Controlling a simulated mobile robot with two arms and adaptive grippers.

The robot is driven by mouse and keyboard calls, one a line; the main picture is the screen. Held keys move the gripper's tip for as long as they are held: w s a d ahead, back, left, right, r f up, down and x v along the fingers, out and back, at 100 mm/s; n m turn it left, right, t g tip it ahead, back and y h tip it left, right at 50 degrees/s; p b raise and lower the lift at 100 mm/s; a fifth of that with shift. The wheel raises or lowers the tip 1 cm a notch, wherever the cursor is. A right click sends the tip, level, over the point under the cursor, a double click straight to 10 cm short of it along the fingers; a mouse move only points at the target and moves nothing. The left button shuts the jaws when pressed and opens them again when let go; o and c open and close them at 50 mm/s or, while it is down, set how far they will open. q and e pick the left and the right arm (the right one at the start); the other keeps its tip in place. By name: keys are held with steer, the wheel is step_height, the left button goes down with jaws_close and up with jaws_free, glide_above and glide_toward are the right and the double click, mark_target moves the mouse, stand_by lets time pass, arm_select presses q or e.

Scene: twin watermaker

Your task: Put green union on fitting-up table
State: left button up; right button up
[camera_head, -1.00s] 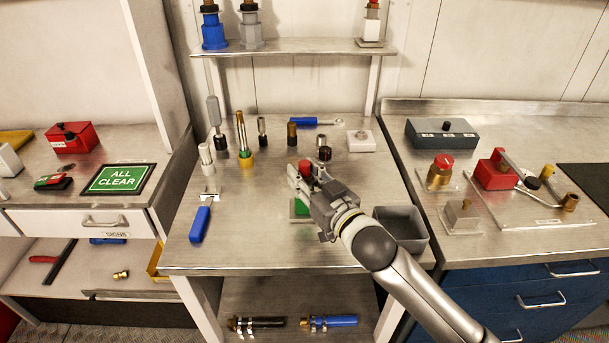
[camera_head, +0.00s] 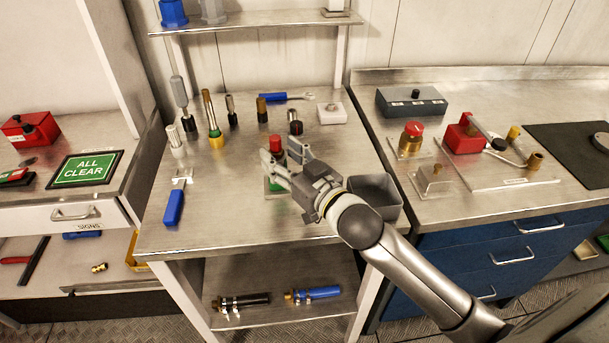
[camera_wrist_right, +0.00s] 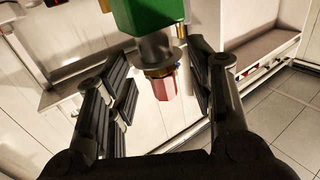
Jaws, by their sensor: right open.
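The green union (camera_head: 277,187) is a green block with a grey collar and a red top, and it stands upright on the middle steel table (camera_head: 225,215). My right gripper (camera_head: 282,157) is open, with its fingers spread on either side of the red top. In the right wrist view the green block (camera_wrist_right: 145,14) is at the top edge, and its red end (camera_wrist_right: 165,88) lies between the open fingers with gaps on both sides. The gripper partly hides the union's base in the head view. My left gripper is not in view.
A grey open bin (camera_head: 374,196) stands right of my right gripper. Several fittings and rods stand at the back left of the table, with a blue-handled tool (camera_head: 174,206) at the left edge. A white block (camera_head: 332,113) sits at the back right.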

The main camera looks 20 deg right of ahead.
steer(key=b+v, duration=0.1)
steer(key=v, duration=0.8)
steer(key=shift+s, duration=0.2)
steer(key=shift+d, duration=0.1)
